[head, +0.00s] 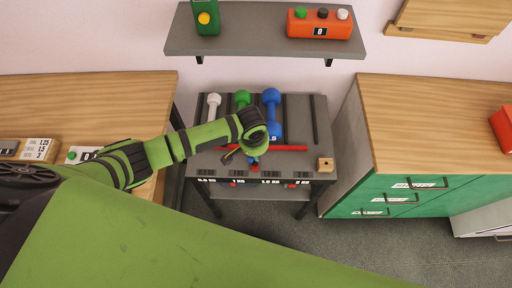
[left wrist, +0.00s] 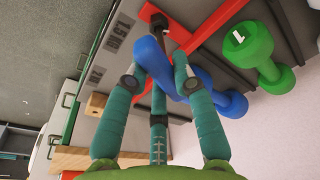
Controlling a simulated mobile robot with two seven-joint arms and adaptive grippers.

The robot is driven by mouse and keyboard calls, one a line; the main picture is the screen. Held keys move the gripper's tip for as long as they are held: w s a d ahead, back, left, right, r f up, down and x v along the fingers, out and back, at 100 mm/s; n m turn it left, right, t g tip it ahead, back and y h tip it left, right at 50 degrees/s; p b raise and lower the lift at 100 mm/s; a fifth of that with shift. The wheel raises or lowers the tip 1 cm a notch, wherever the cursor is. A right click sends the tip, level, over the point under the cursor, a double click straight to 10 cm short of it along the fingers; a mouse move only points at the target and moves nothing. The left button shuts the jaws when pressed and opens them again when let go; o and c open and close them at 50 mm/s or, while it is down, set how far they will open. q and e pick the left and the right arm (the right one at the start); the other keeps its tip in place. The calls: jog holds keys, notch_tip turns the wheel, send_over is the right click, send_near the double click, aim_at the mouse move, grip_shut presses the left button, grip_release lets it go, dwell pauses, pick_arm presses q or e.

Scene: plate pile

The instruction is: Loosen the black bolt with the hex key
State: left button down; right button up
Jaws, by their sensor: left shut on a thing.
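My left gripper (head: 254,150) reaches over the grey rack table, and its fingers (left wrist: 154,82) are shut on a blue thing (left wrist: 153,58) that looks like part of a blue dumbbell. A blue dumbbell (head: 271,97) lies on the rack just beyond the gripper. A small dark angled piece (head: 230,157) shows left of the gripper; I cannot tell whether it is a hex key. In the left wrist view a black block-like end (left wrist: 158,20) sits on a dark shaft past the blue thing. I cannot make out a black bolt for certain. My right gripper is not in view.
A white dumbbell (head: 213,104) and a green dumbbell (head: 243,98) lie on the rack, behind a red rail (head: 290,148). A wooden block (head: 325,164) stands at its right. Wooden counters (head: 430,115) flank the rack, and a shelf (head: 260,40) hangs above.

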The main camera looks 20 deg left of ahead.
pick_arm(q)
jog(key=shift+n+p, duration=0.55)
jog(key=shift+n, duration=0.45)
jog(key=shift+w, duration=0.1)
jog(key=c, duration=1)
grip_release()
jog(key=shift+o, duration=0.2)
jog(key=shift+r, duration=0.1)
